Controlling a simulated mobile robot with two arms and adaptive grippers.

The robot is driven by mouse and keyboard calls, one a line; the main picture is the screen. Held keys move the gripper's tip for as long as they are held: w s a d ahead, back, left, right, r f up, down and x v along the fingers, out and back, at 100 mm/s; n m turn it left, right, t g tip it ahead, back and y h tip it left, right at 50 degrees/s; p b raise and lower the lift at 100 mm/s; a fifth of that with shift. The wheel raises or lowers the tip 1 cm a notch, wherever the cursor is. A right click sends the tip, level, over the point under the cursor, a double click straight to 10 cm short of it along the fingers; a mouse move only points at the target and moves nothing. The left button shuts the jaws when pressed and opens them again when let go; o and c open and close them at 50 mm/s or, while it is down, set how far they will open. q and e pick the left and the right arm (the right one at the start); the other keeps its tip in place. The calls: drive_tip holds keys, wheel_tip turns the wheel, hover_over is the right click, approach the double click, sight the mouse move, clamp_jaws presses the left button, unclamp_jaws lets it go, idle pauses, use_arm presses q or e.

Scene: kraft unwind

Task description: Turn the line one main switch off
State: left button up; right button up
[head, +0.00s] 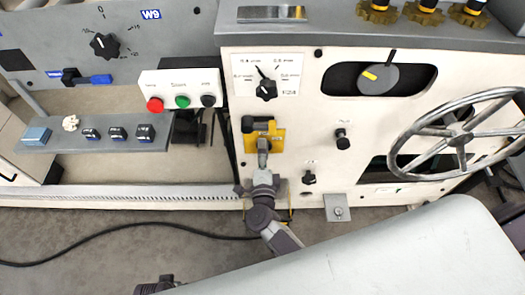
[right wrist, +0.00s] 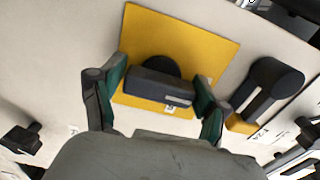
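The main switch is a black rotary handle (right wrist: 158,88) on a square yellow plate (right wrist: 205,37), seen in the right wrist view. The yellow plate (head: 277,143) also shows in the head view on the pale panel, left of the handwheel. My right gripper (right wrist: 158,92) has one green-padded finger at each end of the handle, and both appear to touch it. In the head view my right gripper (head: 263,148) covers much of the switch. I cannot make out my left gripper clearly; a dark part at the bottom edge may belong to it.
A selector dial (head: 265,88) sits above the switch, and a black knob (head: 342,140) is to its right. A spoked handwheel (head: 460,138) sticks out farther right. A red-green-black button box (head: 180,92) stands at left. A black cable (head: 120,231) crosses the floor.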

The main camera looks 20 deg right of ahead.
drive_tip(key=shift+o, duration=1.2)
drive_tip(key=v, duration=1.2)
